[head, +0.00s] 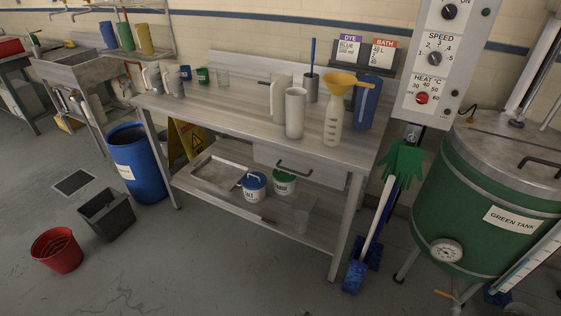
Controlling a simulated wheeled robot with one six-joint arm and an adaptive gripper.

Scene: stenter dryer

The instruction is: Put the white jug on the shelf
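Several pale jugs stand on the grey workbench (243,117) in the head view. A tall off-white jug (279,97) with a handle on its left stands right of the middle, partly behind a plain pale cylinder (295,114). Smaller pale jugs (153,78) stand at the bench's left end. I cannot tell for certain which is the white jug. A raised rack shelf (131,54) at upper left holds a blue, a green and a yellow jug. The bench also has a lower shelf (225,198). My gripper is not in view.
A bottle with a yellow funnel (335,115) and a blue jug (368,104) stand at the bench's right. The lower shelf bears a metal tray (219,174) and lidded tubs. A blue barrel (137,163), bins and the green tank (470,200) flank the bench. Front floor is clear.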

